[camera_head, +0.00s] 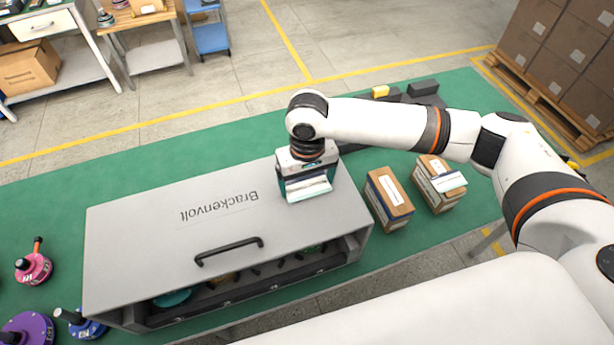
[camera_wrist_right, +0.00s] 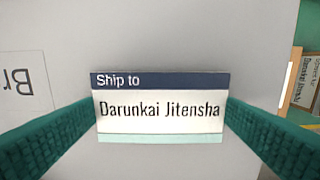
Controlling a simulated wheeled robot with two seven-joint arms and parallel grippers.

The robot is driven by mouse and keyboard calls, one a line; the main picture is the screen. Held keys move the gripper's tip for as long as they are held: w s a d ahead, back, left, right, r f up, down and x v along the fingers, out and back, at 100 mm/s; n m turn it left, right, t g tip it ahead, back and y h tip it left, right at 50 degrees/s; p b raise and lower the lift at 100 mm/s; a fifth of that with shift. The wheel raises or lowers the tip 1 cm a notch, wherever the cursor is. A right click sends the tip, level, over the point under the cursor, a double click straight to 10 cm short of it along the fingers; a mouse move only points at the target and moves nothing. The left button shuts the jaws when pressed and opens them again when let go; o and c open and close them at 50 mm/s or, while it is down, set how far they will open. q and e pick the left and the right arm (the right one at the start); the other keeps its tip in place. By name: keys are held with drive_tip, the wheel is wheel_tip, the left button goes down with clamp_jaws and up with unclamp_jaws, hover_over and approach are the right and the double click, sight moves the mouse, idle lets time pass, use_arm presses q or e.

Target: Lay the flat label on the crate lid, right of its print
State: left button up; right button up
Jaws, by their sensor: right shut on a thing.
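The flat label (camera_wrist_right: 160,108), white with a dark blue "Ship to" band and the words "Darunkai Jitensha", sits between the two green fingers of my right gripper (camera_head: 306,183). In the head view the label (camera_head: 310,190) shows as a pale sheet under the gripper, over the right part of the grey crate lid (camera_head: 140,235). I cannot tell whether it touches the lid. The print "Brackenvolt" (camera_head: 219,206) reads upside down on the lid, left of the gripper. Part of the print (camera_wrist_right: 20,88) shows at the wrist view's left edge. My left gripper is out of view.
A black handle (camera_head: 229,251) stands on the lid near its front edge. Two small labelled cartons (camera_head: 389,199) (camera_head: 437,185) stand right of the crate. Pink (camera_head: 34,268) and purple (camera_head: 27,330) hub motors stand left of it on the green mat (camera_head: 60,190).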

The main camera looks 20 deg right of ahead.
sight(307, 186)
drive_tip(key=o, duration=0.8)
drive_tip(key=shift+a+f, duration=0.1)
drive_tip(key=shift+c, duration=0.2)
drive_tip(key=shift+s, duration=0.1)
wheel_tip(307, 186, up, 13)
drive_tip(key=b, duration=0.3)
